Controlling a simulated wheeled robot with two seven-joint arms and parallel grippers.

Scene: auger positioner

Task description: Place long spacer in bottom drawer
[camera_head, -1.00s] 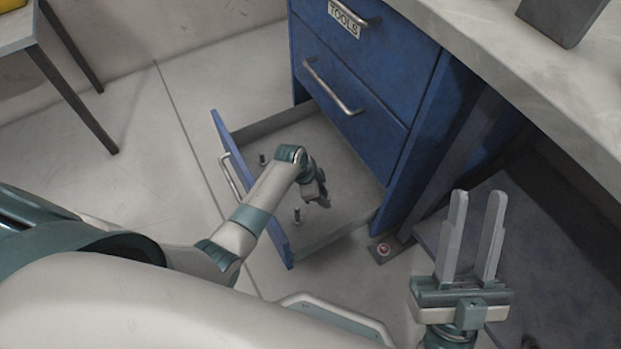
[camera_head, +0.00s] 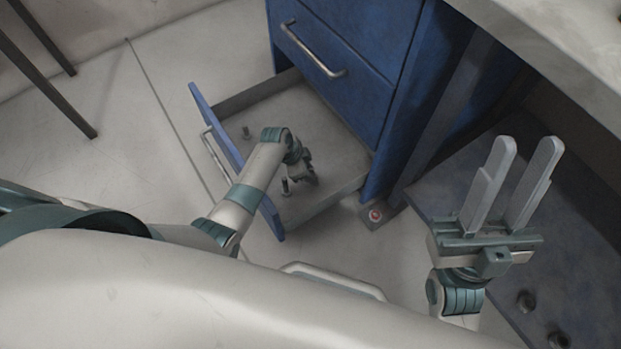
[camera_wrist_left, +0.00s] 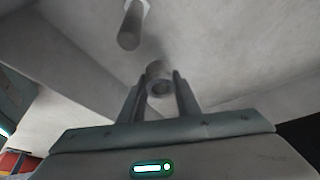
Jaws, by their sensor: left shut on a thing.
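The bottom drawer (camera_head: 326,192) of the blue cabinet is pulled open. My left gripper (camera_head: 308,176) is inside it, low over the drawer floor. In the left wrist view my left gripper (camera_wrist_left: 160,95) is shut on a grey cylindrical spacer (camera_wrist_left: 158,72), seen nearly end-on; its length cannot be told. Another grey cylinder (camera_wrist_left: 130,28) stands beyond it. In the head view one small upright cylinder (camera_head: 285,187) stands just left of the gripper and another (camera_head: 246,132) near the drawer's front. My right gripper (camera_head: 528,142) is open and empty, outside the cabinet on the right.
The drawer's blue front panel (camera_head: 205,108) with its handle stands beside my left forearm. The closed drawer above (camera_head: 350,35) overhangs the back. A worktop (camera_head: 575,50) lies at upper right, above a dark low surface (camera_head: 460,180). A red button (camera_head: 376,215) sits near the cabinet's foot.

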